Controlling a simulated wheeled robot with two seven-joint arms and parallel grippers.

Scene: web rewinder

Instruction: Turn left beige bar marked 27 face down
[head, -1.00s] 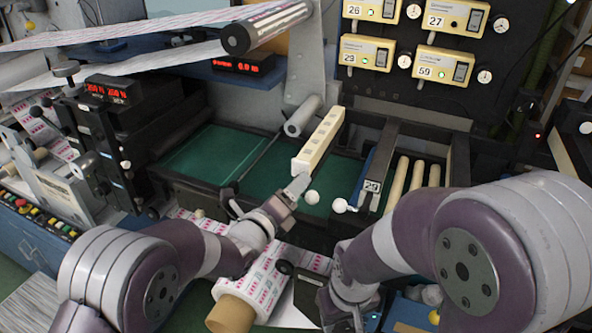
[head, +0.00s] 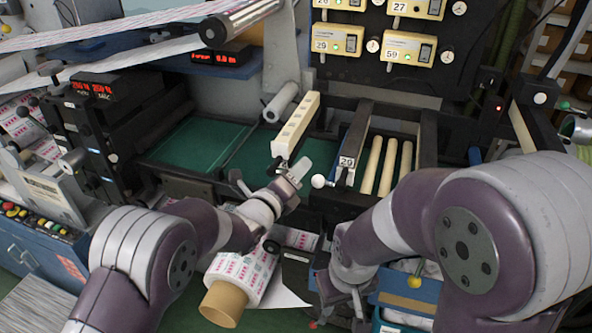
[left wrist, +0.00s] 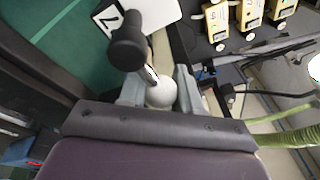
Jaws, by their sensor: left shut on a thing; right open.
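The left beige bar (head: 296,122) lies lengthwise between the dark rails, with a row of dark marks along its visible faces. My left gripper (head: 293,172) is at its near end. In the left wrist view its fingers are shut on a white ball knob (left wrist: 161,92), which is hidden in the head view. A black-and-white tag (left wrist: 108,18) shows there only partly; I cannot read its whole number. My right gripper (head: 342,303) is open, low in front of the machine and apart from the bar.
A second white ball knob (head: 318,181) and a tag (head: 347,162) sit close right of my left gripper. Beige rollers (head: 388,165) lie farther right. A printed roll (head: 240,275) lies below my left arm. Green bed (head: 196,145) is open left of the bar.

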